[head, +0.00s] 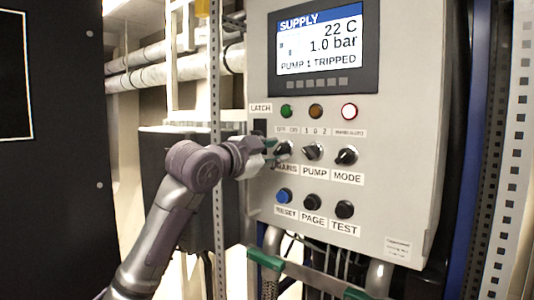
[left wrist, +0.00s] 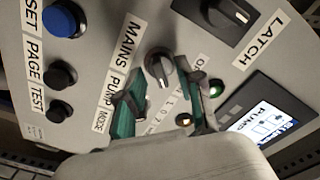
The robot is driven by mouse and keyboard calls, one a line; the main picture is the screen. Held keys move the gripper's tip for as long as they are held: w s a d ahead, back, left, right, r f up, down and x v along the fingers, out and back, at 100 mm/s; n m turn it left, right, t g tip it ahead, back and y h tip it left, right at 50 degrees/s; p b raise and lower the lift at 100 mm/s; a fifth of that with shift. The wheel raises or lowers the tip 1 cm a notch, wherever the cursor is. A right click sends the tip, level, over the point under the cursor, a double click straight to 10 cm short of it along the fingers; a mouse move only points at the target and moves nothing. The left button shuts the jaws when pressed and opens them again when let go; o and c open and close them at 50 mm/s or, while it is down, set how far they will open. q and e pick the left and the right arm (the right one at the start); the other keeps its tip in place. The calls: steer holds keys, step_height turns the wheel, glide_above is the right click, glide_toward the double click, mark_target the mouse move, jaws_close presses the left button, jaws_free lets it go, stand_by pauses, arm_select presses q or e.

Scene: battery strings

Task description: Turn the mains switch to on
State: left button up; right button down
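The mains switch (head: 284,149) is a dark rotary knob above the MAINS label, with OFF and ON printed over it. It also shows in the left wrist view (left wrist: 160,68), its pointer hard to read. My left gripper (head: 271,150) is at the knob and partly covers it and its label in the head view. In the left wrist view its green-padded fingers (left wrist: 166,88) are apart, one on each side of the knob, with visible space between. I cannot tell whether either finger touches it. My right gripper is not in view.
The pump knob (head: 313,152) and mode knob (head: 346,156) sit close to the right. The blue reset button (head: 284,196) is below. A lit display (head: 319,45) reads PUMP 1 TRIPPED. A perforated metal post (head: 215,90) stands left of the panel, near my arm.

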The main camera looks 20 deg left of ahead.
arm_select(q)
steer(key=v, duration=1.2)
